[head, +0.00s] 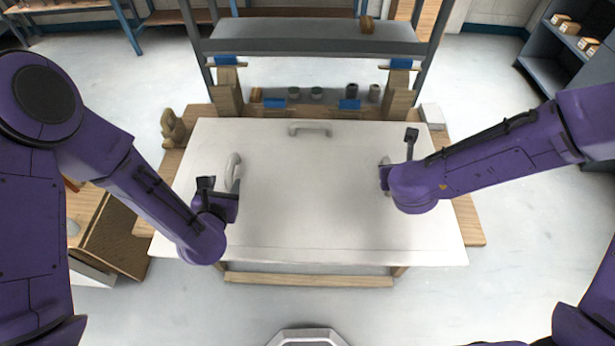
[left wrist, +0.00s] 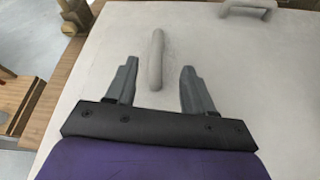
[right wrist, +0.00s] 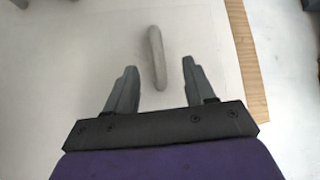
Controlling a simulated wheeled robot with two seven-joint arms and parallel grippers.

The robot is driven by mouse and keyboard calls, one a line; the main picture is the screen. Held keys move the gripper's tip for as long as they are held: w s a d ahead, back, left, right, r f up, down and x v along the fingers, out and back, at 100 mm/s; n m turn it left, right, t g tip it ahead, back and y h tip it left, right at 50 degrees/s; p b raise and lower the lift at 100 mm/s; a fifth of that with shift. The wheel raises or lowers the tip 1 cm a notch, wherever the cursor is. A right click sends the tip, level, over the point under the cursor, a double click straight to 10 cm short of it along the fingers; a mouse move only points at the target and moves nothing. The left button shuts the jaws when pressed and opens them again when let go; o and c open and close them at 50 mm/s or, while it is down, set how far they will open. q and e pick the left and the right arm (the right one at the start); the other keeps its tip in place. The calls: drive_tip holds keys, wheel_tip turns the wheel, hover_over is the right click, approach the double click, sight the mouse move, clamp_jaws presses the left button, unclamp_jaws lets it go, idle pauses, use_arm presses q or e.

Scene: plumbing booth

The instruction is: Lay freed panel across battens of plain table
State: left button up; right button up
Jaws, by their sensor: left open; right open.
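A large white panel (head: 308,200) lies flat across a wooden-topped table (head: 466,215). It has a left handle (head: 232,170), a right handle and a back handle (head: 310,129). My left gripper (head: 232,187) is open beside the left handle; in the left wrist view the fingers (left wrist: 157,88) stand either side of the bar (left wrist: 156,60). My right gripper (head: 384,172) is open at the right handle; in the right wrist view the fingers (right wrist: 158,90) stand either side of that bar (right wrist: 156,55). Neither gripper is closed on a handle. Any battens under the panel are hidden.
Behind the panel stands a grey frame (head: 310,47) with wooden blocks (head: 228,90) and blue clamps (head: 274,102). Small cans (head: 374,92) stand at the back edge. The floor in front is clear.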

sight(229, 172)
use_arm(q)
drive_tip(key=shift+f+b, duration=0.3)
drive_tip(key=shift+f, duration=0.3)
drive_tip(key=shift+w, duration=0.15)
drive_tip(key=shift+a, duration=0.2)
drive_tip(key=shift+w+a+f, duration=0.1)
drive_tip(key=shift+w+f, duration=0.05)
drive_tip(key=shift+w, duration=0.2)
drive_tip(key=x, duration=0.9)
drive_tip(key=shift+w+f, duration=0.15)
drive_tip(key=shift+w, duration=0.2)
use_arm(e)
drive_tip(key=x, duration=1.1)
drive_tip(key=shift+w+a+f, duration=0.1)
drive_tip(key=shift+a+f, duration=0.15)
drive_tip(key=shift+f, duration=0.25)
use_arm(q)
drive_tip(key=shift+c, duration=0.3)
use_arm(e)
drive_tip(key=shift+c, duration=0.3)
use_arm(q)
clamp_jaws()
use_arm(e)
clamp_jaws()
